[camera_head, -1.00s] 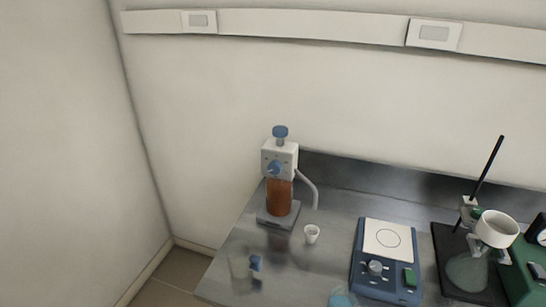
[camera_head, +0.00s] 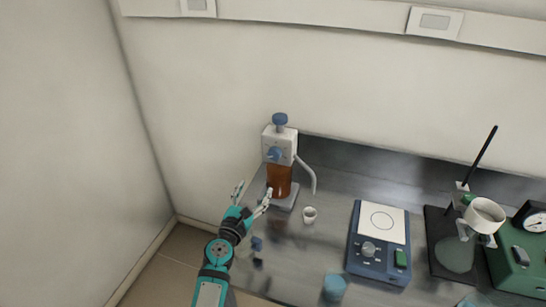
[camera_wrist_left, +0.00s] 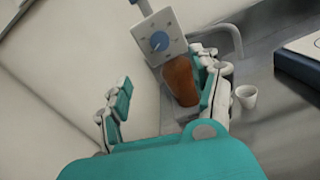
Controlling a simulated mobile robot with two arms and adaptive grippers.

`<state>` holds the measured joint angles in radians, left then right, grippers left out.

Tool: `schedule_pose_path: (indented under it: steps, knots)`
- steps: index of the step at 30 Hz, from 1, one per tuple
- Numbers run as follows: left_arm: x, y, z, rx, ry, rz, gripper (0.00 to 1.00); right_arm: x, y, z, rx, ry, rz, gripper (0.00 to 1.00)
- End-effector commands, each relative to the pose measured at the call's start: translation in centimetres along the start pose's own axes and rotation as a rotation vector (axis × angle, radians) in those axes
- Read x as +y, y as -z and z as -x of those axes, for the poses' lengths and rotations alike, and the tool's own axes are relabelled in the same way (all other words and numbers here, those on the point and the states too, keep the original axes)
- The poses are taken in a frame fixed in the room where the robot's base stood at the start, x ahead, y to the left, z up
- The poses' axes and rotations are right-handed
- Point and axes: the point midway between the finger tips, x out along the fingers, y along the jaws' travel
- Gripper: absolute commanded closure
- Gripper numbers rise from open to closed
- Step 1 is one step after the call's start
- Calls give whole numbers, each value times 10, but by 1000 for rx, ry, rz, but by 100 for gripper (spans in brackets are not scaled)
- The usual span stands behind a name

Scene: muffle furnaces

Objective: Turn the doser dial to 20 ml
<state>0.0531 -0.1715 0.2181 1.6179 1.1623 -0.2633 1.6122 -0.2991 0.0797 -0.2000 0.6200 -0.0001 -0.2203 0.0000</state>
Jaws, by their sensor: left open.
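The doser stands near the left end of the bench, with a white head (camera_head: 280,141), a brown bottle (camera_head: 279,181) and a blue top knob. Its blue dial (camera_head: 274,153) is on the front face. In the left wrist view the dial (camera_wrist_left: 159,41) shows with marks around it; the numbers are too small to read. My left gripper (camera_head: 252,191) is open and empty, in front of and to the left of the bottle, below the dial. In the left wrist view the gripper (camera_wrist_left: 165,90) has its fingers spread, with the doser beyond them. My right gripper is not in view.
A small white cup (camera_head: 310,215) stands right of the doser, under its spout. A blue stirrer plate (camera_head: 378,243), a ring stand (camera_head: 480,155) and a green device (camera_head: 520,262) stand further right. A blue-capped item (camera_head: 257,243) is close to my left arm.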

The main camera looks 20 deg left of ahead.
Motion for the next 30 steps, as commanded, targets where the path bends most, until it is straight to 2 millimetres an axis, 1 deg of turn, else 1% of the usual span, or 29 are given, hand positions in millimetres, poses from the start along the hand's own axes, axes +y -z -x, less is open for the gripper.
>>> schedule_pose_path:
  steps: [5,14,18,21,25,30]
  knots:
    - [0,0,-23,-3,-2,7,35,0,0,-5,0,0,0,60]
    - [0,2,-88,-3,0,2,35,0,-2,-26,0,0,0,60]
    - [-1,3,-118,-3,1,2,35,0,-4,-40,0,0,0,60]
    - [-1,4,-137,-2,1,0,35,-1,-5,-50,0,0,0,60]
    - [-1,4,-156,-2,0,1,35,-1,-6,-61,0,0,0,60]
    - [0,2,-169,0,1,0,35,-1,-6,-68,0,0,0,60]
